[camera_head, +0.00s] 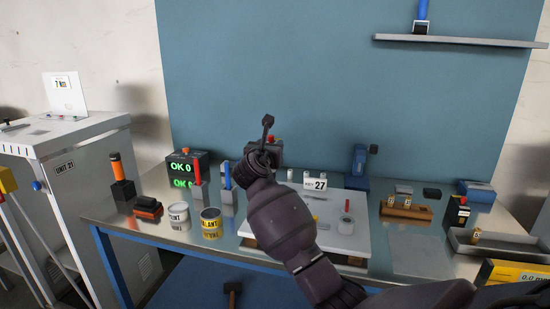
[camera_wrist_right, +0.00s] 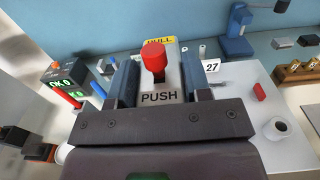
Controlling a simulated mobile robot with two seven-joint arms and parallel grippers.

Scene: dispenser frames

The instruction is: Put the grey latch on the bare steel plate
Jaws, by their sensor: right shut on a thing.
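My right gripper (camera_head: 264,150) is raised over the back of the bench, left of the middle in the head view. In the right wrist view the gripper (camera_wrist_right: 160,68) is shut with its two fingers on the sides of the grey latch (camera_wrist_right: 161,97). The latch has a red knob, a yellow PULL label and the word PUSH. In the head view the latch (camera_head: 275,152) is mostly hidden by the gripper. A flat grey square (camera_head: 424,258), seemingly the bare steel plate, lies at the front right of the bench. My left gripper is out of view.
A white board (camera_head: 335,240) with tag 27 (camera_head: 315,184) and small parts lies mid-bench under my right arm. Cans (camera_head: 211,222), a green-lit OK box (camera_head: 187,168) and a screwdriver stand (camera_head: 122,190) are left. A brown block (camera_head: 405,209) and grey tray (camera_head: 495,245) are right.

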